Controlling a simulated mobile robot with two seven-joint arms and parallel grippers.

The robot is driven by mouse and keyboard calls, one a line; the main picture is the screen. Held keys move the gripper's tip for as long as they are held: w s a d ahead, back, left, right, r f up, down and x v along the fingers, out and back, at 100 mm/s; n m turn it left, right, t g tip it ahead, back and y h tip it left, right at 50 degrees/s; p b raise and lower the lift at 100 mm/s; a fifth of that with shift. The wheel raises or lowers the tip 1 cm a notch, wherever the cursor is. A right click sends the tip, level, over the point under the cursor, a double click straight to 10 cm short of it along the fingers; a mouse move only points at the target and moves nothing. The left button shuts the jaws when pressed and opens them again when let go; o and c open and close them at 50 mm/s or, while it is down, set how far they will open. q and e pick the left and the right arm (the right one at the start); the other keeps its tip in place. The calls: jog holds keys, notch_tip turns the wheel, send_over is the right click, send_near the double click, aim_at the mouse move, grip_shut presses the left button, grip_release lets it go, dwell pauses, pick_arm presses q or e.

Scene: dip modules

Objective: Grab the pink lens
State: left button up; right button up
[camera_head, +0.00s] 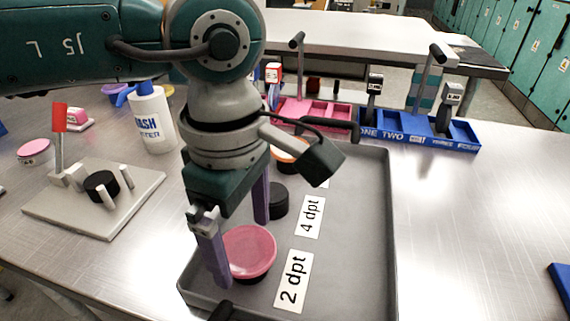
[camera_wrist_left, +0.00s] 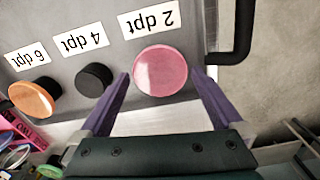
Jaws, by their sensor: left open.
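The pink lens (camera_head: 250,251) is a round disc on a dark base in the grey tray, beside the "2 dpt" label (camera_head: 292,281). My left gripper (camera_head: 240,250) is open and points down at it, with one purple finger on its left side and the other behind it. In the left wrist view the pink lens (camera_wrist_left: 160,71) lies between and just beyond the fingertips of the left gripper (camera_wrist_left: 160,80). I cannot tell whether the fingers touch it. My right gripper is in neither view.
A wash bottle (camera_head: 152,120), a metal fixture plate (camera_head: 130,212) and a blue organiser (camera_head: 420,140) stand outside.

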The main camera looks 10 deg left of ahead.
pick_arm(q)
jog(key=shift+c, duration=0.2)
jog(key=c, duration=1)
jog(key=shift+r, duration=0.1)
jog(key=shift+c, duration=0.2)
